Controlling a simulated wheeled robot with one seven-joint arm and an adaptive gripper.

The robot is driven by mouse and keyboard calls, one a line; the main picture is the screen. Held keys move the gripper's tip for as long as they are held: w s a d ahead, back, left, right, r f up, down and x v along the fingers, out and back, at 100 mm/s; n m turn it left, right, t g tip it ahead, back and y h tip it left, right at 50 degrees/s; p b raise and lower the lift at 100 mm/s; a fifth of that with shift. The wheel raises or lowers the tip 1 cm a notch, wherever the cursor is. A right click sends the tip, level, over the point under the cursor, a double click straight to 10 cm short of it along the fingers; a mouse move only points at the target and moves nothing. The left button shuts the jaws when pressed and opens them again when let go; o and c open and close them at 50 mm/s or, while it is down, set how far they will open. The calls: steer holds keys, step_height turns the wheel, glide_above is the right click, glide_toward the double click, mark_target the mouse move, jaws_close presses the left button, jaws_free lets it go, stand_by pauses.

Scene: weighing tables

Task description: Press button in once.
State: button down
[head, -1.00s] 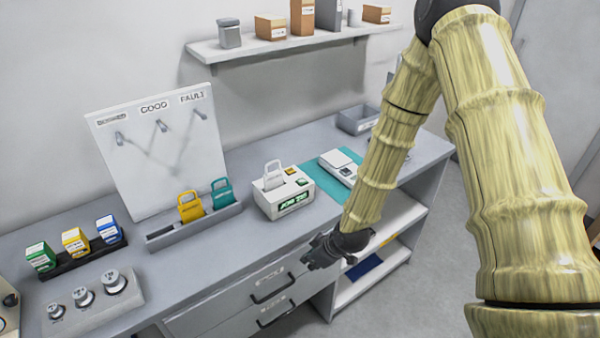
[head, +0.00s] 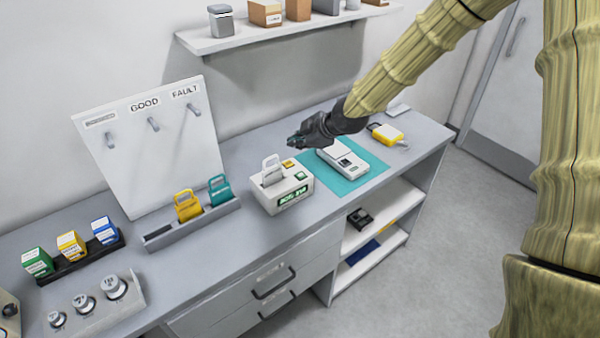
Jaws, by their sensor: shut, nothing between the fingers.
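A white box-shaped device (head: 268,200) stands on the bench with a pale handled tag (head: 272,173) upright in its top. Its top carries a yellow button (head: 288,163) and a green button (head: 301,176). A dark display with green characters is on its front; I cannot read it surely. My gripper (head: 294,141) is dark and shut, with nothing in it. In the picture it is just above the yellow button, apparently in the air behind the device's top; its exact height is unclear.
Right of the device, a white instrument (head: 342,165) lies on a teal mat (head: 365,178), with a yellow-and-white item (head: 386,134) beyond. A grey rack (head: 212,214) holds yellow and teal tags at left. A white hook board (head: 150,170) stands behind. The shelf (head: 225,43) hangs above.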

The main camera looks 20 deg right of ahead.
mark_target(299, 176)
steer(key=shift+f, duration=0.15)
steer(key=shift+f+b, duration=2.9)
steer(key=shift+f, duration=1.4)
steer(key=shift+f, duration=0.1)
steer(key=shift+f, duration=0.3)
steer(key=shift+s+f+b, duration=0.1)
steer(key=shift+f+b, duration=0.25)
steer(key=shift+b, duration=0.05)
steer(key=shift+r, duration=0.1)
steer(key=shift+r+p, duration=0.55)
steer(key=shift+r, duration=0.15)
steer(key=shift+r+p, duration=1.7)
steer(key=shift+r, duration=0.8)
